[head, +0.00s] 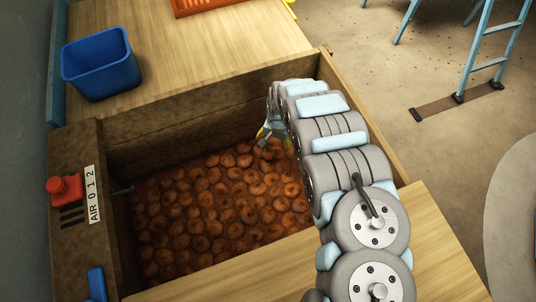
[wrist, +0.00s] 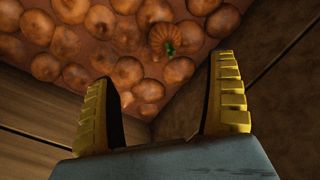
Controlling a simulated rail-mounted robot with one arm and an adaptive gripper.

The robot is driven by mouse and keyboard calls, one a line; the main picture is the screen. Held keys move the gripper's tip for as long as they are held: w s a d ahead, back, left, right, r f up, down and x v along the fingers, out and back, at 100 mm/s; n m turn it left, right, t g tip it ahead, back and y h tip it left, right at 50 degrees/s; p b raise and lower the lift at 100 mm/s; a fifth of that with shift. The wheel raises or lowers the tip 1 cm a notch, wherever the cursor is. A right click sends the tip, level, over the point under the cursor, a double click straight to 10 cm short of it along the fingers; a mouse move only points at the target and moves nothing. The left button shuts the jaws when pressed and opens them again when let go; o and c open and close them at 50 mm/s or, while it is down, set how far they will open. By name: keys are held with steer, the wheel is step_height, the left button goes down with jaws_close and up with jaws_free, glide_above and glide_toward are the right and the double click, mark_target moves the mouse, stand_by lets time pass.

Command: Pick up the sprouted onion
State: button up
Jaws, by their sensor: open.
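In the wrist view, the sprouted onion (wrist: 167,40) is an orange-brown bulb with a small green sprout. It lies among plain onions near the bin's corner. My gripper (wrist: 165,85) has two yellow ribbed fingers spread wide, with nothing between them. The sprouted onion shows beyond the fingertips, between their lines, a little above them in the picture. In the head view, my gripper (head: 265,135) is down inside the bin at its far right corner, partly hidden by my arm. I cannot pick out the sprouted onion in the head view.
Many plain onions (head: 215,205) cover the floor of the wooden bin. The bin's right wall (head: 370,115) and back wall (head: 200,100) are close to my gripper. A blue tub (head: 100,65) and an orange crate (head: 205,5) stand on the boards behind.

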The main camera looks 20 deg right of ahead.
mark_target(269, 150)
steer(key=f+b, duration=0.1)
steer(key=f, duration=0.1)
steer(key=f+b, duration=0.1)
steer(key=f, duration=0.2)
steer(key=f+b, duration=0.1)
steer(key=f, duration=0.1)
steer(key=shift+w+a+f, duration=0.25)
steer(key=shift+w+f, duration=0.1)
steer(key=shift+w, duration=0.05)
steer(key=f+b, duration=0.2)
steer(key=f, duration=0.1)
steer(key=f+b, duration=0.1)
steer(key=b, duration=0.1)
steer(key=shift+w+a+f, duration=0.25)
steer(key=shift+w+a, duration=0.1)
steer(key=shift+w, duration=0.05)
steer(key=shift+f, duration=0.35)
steer(key=shift+r, duration=0.1)
steer(key=shift+c, duration=1.2)
steer(key=c, duration=1)
steer(key=shift+c, duration=0.2)
steer(key=shift+r, duration=0.1)
